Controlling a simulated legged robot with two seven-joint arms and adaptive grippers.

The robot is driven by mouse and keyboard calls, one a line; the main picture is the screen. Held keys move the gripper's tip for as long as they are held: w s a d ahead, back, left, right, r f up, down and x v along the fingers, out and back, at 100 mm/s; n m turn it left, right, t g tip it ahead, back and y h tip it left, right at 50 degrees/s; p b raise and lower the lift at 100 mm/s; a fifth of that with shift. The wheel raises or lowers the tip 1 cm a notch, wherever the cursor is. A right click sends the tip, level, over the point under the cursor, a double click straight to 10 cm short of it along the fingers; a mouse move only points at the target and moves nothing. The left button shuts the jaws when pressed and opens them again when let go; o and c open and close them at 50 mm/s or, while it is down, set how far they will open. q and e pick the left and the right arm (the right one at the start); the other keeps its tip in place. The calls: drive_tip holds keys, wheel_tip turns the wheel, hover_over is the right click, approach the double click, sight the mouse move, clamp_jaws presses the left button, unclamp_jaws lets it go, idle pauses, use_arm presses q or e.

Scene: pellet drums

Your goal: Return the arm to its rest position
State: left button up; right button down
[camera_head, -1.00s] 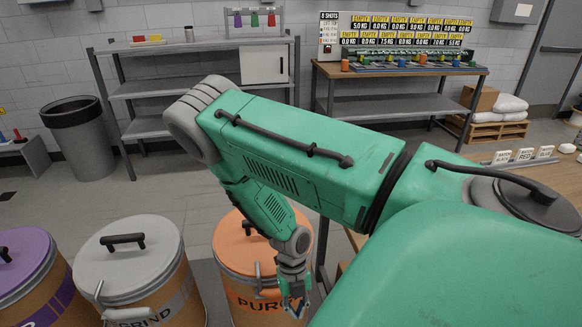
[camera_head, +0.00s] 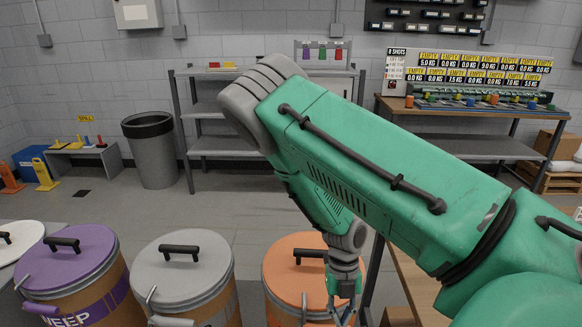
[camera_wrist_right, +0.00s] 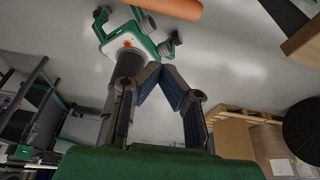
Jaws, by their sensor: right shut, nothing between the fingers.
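My right arm (camera_head: 370,150) is green with grey joints and spans the right half of the head view. It bends at an elbow near the shelf, and its forearm hangs down. My right gripper (camera_head: 344,312) is low in the head view, in front of the orange-lidded drum (camera_head: 300,262). It is shut and empty. In the right wrist view its fingers (camera_wrist_right: 157,75) meet at the tips with nothing between them. My left gripper is in neither view.
A grey-lidded drum (camera_head: 181,264) and a purple-lidded drum (camera_head: 66,257) stand left of the orange one. A wooden table edge (camera_head: 415,285) lies right of the gripper. A dark bin (camera_head: 152,155) and a metal shelf (camera_head: 215,145) stand behind. The floor between is clear.

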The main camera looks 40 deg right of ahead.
drive_tip(key=shift+a+r, duration=0.1)
drive_tip(key=a+f+m+t+y+b, duration=0.1)
drive_tip(key=a+f+m+t+b, duration=0.2)
drive_tip(key=a+f+m+b, duration=0.65)
drive_tip(key=s+a+f+m+h+b, duration=0.3)
drive_tip(key=s+f+m+b, duration=0.2)
drive_tip(key=m, duration=1.2)
drive_tip(key=s+f, duration=0.3)
drive_tip(key=f, duration=0.1)
drive_tip(key=shift+s+a+f, duration=0.3)
drive_tip(key=shift+a+f, duration=0.05)
drive_tip(key=shift+a, duration=0.05)
